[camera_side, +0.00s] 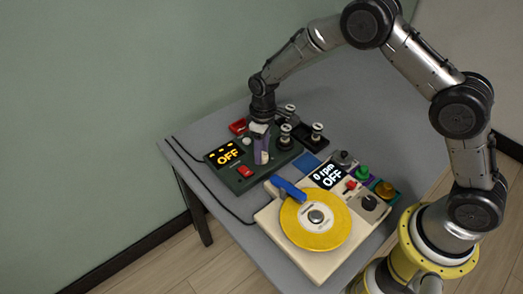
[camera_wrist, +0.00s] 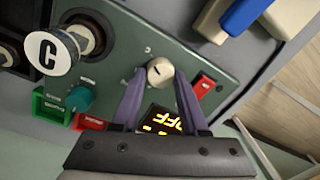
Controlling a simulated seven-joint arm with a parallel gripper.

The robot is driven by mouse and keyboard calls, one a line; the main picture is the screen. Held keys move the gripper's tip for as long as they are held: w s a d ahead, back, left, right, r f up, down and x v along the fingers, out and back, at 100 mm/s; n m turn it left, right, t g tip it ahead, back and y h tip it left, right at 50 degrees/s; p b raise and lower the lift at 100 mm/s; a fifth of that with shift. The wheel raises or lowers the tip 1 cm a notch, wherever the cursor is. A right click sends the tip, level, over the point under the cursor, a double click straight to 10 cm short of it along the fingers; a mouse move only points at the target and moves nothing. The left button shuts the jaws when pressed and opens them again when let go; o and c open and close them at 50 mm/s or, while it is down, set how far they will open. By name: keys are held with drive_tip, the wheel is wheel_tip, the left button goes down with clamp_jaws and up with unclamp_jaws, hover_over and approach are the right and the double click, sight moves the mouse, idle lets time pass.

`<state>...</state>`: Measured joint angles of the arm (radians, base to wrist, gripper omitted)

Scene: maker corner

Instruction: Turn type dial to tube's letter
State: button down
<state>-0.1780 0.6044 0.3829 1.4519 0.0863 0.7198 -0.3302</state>
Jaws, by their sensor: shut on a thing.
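The tester is a dark green panel (camera_wrist: 120,62) with a lit display (camera_wrist: 165,120); in the side view its display (camera_side: 228,154) reads OFF. A cream dial (camera_wrist: 160,71) with a small dark mark on its face sits on the panel. My gripper (camera_wrist: 162,82), with purple fingers, is shut on this dial, one finger at each side. In the side view my gripper (camera_side: 262,152) points down at the panel and hides the dial. The markings around the dial are too small to read.
A red switch (camera_wrist: 203,85) is close beside my right finger. A green tray (camera_wrist: 50,106), a teal knob (camera_wrist: 80,97) and a red tray (camera_wrist: 90,123) are at the left. A machine with a yellow disc (camera_side: 316,238) stands in front of the tester.

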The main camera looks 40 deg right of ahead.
sight(263, 152)
drive_tip(key=shift+c, duration=2.2)
unclamp_jaws()
drive_tip(key=shift+r, duration=0.1)
wheel_tip(263, 152, up, 14)
drive_tip(key=shift+w+d, duration=0.2)
drive_tip(key=shift+d, duration=0.2)
